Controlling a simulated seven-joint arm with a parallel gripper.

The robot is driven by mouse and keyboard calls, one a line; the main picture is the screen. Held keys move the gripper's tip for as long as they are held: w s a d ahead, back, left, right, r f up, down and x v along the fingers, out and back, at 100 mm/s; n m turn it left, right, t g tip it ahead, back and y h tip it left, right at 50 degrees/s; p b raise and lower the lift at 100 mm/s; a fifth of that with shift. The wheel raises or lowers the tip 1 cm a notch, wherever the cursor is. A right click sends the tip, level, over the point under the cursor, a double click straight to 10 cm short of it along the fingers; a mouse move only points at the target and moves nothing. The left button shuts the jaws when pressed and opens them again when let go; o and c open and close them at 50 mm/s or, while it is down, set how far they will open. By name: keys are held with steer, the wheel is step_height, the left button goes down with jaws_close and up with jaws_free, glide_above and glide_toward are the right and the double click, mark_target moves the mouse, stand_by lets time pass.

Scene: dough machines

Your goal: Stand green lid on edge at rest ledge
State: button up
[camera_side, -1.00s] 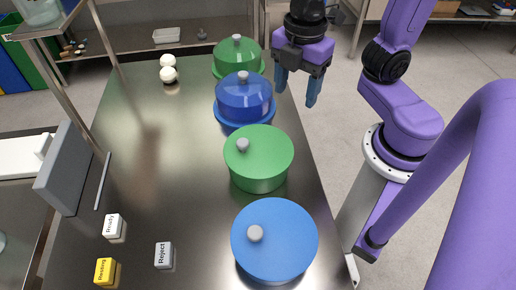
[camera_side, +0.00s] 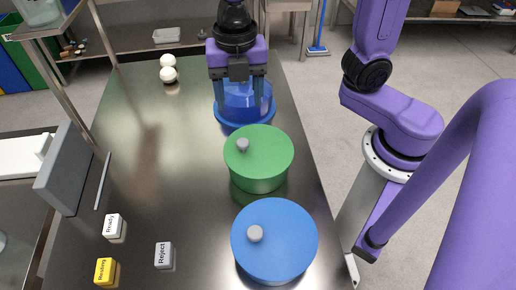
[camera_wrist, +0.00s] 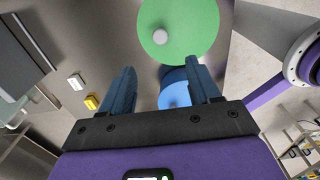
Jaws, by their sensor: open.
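A green pot with a flat green lid (camera_side: 262,143) and a grey knob stands in the middle of the right table side. The green lid (camera_wrist: 185,42) also shows at the top of the wrist view. My gripper (camera_side: 239,103) is open and empty. It points down in front of or over the clear blue dome (camera_side: 243,95), so I cannot tell whether they touch. In the wrist view its two fingers (camera_wrist: 162,80) are spread wide. A grey upright panel (camera_side: 62,170) and a thin rail (camera_side: 103,182) stand at the left edge.
A blue pot (camera_side: 280,240) with a grey knob stands at the front right. White Ready (camera_side: 114,227), grey Reject (camera_side: 164,255) and yellow Resting (camera_side: 106,271) blocks lie front left. White balls (camera_side: 168,75) lie at the back. The table's middle is clear.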

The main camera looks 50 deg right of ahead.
mark_target(243, 142)
step_height(243, 142, down, 12)
steer(key=shift+d+f, duration=0.1)
stand_by(0.5)
jaws_close()
